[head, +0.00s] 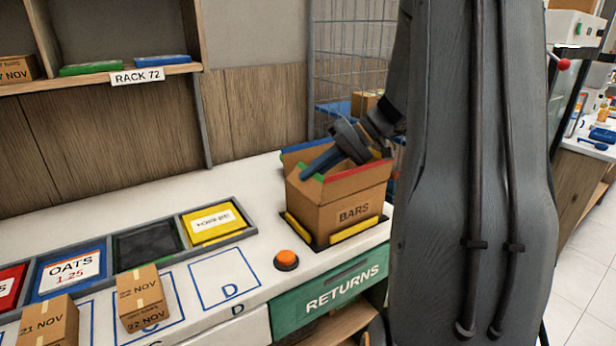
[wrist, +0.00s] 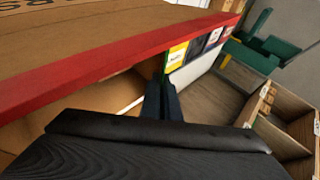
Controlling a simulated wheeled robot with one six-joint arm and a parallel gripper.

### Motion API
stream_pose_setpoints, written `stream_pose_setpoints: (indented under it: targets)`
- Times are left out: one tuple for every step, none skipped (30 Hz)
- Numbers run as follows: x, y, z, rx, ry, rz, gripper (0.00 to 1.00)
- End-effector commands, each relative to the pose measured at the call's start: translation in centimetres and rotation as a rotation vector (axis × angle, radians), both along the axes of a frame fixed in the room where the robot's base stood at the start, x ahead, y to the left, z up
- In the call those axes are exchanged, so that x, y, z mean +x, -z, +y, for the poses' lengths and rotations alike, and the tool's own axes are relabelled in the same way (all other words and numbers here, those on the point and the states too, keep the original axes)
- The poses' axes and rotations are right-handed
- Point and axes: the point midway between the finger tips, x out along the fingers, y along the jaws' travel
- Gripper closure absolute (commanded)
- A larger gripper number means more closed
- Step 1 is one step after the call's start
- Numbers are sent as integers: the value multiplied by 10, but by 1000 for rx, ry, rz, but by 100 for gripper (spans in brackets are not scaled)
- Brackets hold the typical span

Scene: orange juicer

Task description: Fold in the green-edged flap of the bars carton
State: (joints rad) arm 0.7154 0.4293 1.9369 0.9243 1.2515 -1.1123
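The bars carton (head: 338,212) stands open in a black frame with yellow edges on the counter. Its green-edged flap (head: 303,174) is at the left side and sticks up, partly hidden by my gripper. A red edge runs along the front, a blue edge is at the back and a bit of yellow shows at the right. My gripper (head: 308,170) reaches over the carton from the right, its fingers pointing left and down near the green edge. In the wrist view, the fingers (wrist: 163,100) look close together with nothing between them; the red-edged flap (wrist: 110,58) crosses beside them. Contact with the green-edged flap is unclear.
An orange button (head: 287,259) is left of the carton, above a green RETURNS drawer front (head: 331,288). Coloured bins (head: 146,246) and small dated boxes (head: 142,298) stand farther left. A wire cage (head: 350,45) is behind. My arm hides much of the right side.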

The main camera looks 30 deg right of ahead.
Motion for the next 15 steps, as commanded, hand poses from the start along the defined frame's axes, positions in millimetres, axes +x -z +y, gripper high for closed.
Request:
stream_pose_setpoints:
  targets:
    - [1,4,-2,32,3,3,100]
    - [1,5,-3,51,3,3,100]
    - [1,5,-4,73,2,4,100]
    - [1,6,-4,90,2,4,100]
    - [1,7,-4,107,2,5,100]
    - [1,7,-5,125,2,5,100]
    - [0,8,-5,138,2,6,100]
    - [1,8,-6,149,1,6,100]
    - [0,9,-6,163,1,8,100]
    - [0,9,-6,171,1,8,100]
    - [0,9,-7,179,2,8,100]
    - [1,9,-7,188,1,8,100]
    - [0,9,-7,194,1,8,100]
    - [0,9,-7,199,1,8,100]
    - [1,9,-7,205,1,8,100]
